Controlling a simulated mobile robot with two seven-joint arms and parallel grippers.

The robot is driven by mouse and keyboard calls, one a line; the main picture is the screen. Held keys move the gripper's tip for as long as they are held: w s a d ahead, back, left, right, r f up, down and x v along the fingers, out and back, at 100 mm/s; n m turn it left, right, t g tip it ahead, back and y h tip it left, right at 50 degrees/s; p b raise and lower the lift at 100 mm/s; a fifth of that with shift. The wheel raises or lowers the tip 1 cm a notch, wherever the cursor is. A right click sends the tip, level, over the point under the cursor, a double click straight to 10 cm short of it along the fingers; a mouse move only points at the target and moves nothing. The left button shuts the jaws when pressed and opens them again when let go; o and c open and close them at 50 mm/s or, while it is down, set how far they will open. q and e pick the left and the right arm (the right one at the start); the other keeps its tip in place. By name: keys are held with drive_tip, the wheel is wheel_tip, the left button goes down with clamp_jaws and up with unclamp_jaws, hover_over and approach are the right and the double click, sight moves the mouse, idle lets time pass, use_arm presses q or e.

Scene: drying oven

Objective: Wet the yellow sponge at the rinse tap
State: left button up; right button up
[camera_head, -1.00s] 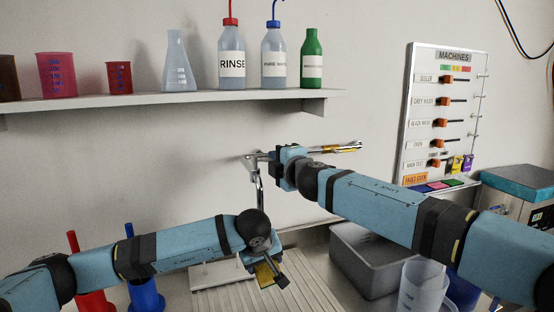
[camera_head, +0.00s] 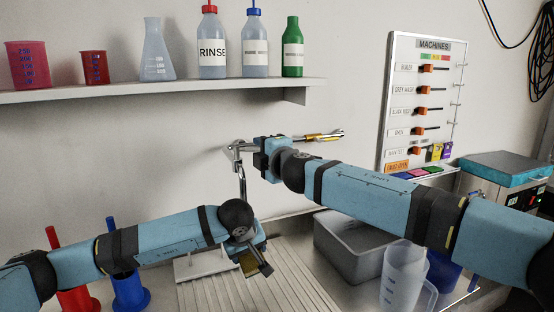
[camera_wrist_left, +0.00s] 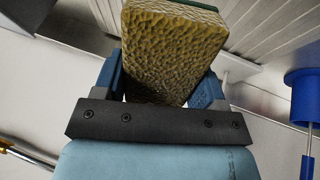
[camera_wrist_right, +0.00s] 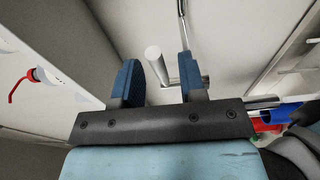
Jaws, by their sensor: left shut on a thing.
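The yellow sponge (camera_wrist_left: 170,50), with a dark green edge, is held between the fingers of my left gripper (camera_wrist_left: 165,90). In the head view the sponge (camera_head: 250,266) hangs low over the ribbed drainboard. The chrome tap (camera_head: 242,190) is on the wall, its thin pipe hanging down above and slightly left of the sponge. My right gripper (camera_head: 250,150) is at the top of the tap. In the right wrist view its fingers are apart, with a chrome rod (camera_wrist_right: 157,65) seen between them. I cannot tell whether they touch it. No water is visible.
A ribbed drainboard (camera_head: 215,290) lies below. A grey basin (camera_head: 355,270), clear jug (camera_head: 400,280) and blue container stand at right. Red (camera_head: 72,298) and blue (camera_head: 128,290) stands are at left. A shelf (camera_head: 160,92) with bottles is above. A chrome-and-yellow fitting (camera_head: 322,136) sits beyond my right gripper.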

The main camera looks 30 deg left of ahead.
drive_tip(key=v, duration=1)
drive_tip(key=shift+s+d, duration=0.2)
idle(0.3)
drive_tip(key=c, duration=0.7)
drive_tip(key=s+m+t+h, duration=0.1)
drive_tip(key=s, duration=0.1)
drive_tip(key=s+m+t+h, duration=0.3)
drive_tip(key=s+t+h, duration=0.1)
drive_tip(key=s, duration=0.1)
drive_tip(key=shift+s+a, duration=0.1)
drive_tip(key=shift+a, duration=0.25)
clamp_jaws()
drive_tip(key=x, duration=1.3)
drive_tip(key=shift+w+m, duration=0.3)
drive_tip(key=shift+w, duration=0.1)
